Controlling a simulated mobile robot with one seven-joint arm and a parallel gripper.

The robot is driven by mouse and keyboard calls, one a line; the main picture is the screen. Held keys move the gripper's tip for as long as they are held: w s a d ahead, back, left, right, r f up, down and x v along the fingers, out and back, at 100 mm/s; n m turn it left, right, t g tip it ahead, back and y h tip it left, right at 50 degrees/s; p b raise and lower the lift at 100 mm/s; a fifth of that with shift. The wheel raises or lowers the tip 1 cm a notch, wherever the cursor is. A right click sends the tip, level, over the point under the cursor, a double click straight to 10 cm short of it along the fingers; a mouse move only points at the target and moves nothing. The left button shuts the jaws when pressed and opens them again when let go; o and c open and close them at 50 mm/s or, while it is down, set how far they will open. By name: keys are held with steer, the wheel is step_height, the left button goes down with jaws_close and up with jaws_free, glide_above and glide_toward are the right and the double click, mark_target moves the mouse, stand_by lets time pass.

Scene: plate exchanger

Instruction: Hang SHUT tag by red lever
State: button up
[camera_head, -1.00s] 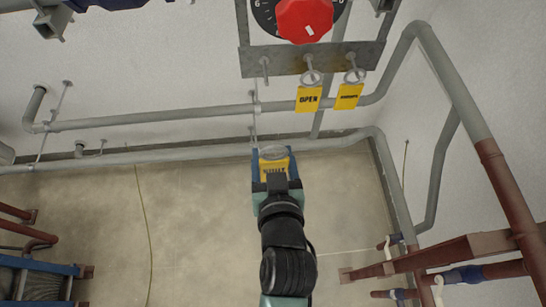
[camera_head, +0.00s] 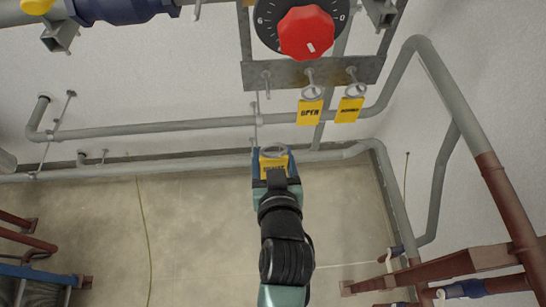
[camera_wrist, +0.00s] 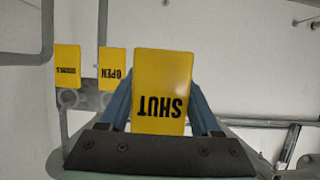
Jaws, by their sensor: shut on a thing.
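My gripper (camera_head: 270,164) is shut on the yellow SHUT tag (camera_head: 274,166), which has a ring at its top. In the wrist view the tag (camera_wrist: 161,90) is between the two blue fingers, its lettering upside down. A red knob (camera_head: 306,33) on a black dial is at the top of the head view; I see no other red lever beside it. Below it is a grey plate (camera_head: 290,74) with pegs. The left peg (camera_head: 267,84) is bare. My gripper and tag are below this peg, apart from it.
A yellow OPEN tag (camera_head: 309,112) hangs from the middle peg and another yellow tag (camera_head: 349,109), its text too small to read, from the right peg. Grey pipes (camera_head: 190,125) run along the wall behind. Red-brown pipework (camera_head: 505,200) stands at right.

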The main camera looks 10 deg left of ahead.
steer(key=w+a+b, duration=0.2)
steer(key=w+a, duration=0.1)
steer(key=w, duration=1)
steer(key=shift+a, duration=0.3)
stand_by(3.0)
steer(key=shift+w, duration=0.1)
steer(key=shift+r, duration=0.1)
steer(key=s+d+p, duration=0.2)
steer(key=s+p, duration=0.1)
steer(key=s, duration=0.5)
steer(key=shift+r, duration=0.2)
stand_by(1.0)
stand_by(0.4)
